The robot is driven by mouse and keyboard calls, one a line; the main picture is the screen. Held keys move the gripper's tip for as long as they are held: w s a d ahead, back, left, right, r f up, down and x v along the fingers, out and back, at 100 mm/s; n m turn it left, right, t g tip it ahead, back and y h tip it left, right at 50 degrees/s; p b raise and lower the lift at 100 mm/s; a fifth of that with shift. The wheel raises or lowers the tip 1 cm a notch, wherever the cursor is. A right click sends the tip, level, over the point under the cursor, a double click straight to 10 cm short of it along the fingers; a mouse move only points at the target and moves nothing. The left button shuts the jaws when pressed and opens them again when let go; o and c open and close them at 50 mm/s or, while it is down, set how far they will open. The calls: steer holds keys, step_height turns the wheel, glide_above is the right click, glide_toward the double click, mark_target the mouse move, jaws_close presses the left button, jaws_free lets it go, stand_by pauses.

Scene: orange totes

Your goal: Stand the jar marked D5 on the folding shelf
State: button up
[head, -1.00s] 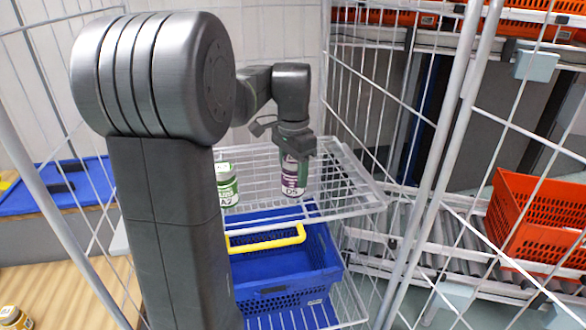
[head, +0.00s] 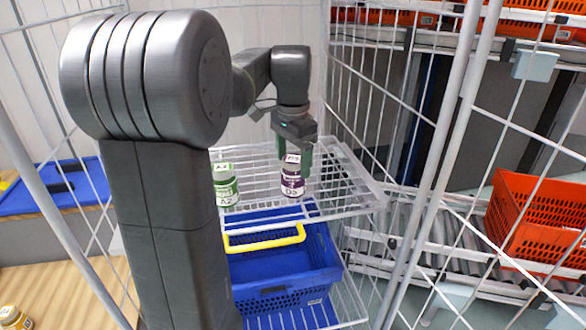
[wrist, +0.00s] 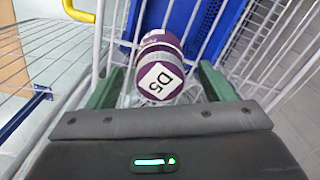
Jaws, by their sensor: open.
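The jar marked D5 (head: 292,178), purple-labelled with a white lid, stands upright on the white wire folding shelf (head: 345,196). In the wrist view the jar D5 (wrist: 160,78) shows its marked lid between and just beyond the green fingers. My gripper (head: 294,158) is open around the top of the jar, with a finger to either side. The wrist view also shows my gripper (wrist: 160,88) with its fingers spread clear of the lid. A green-labelled jar marked A2 (head: 225,186) stands on the same shelf to the left.
A blue basket (head: 285,270) with a yellow handle (head: 264,240) sits below the shelf. White wire cage walls (head: 400,130) rise around it. An orange tote (head: 535,215) rests on rollers at the right. Bare shelf lies between the two jars.

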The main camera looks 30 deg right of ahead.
step_height(320, 180, up, 9)
steer(key=shift+f, duration=0.1)
steer(key=shift+s, duration=0.1)
stand_by(0.4)
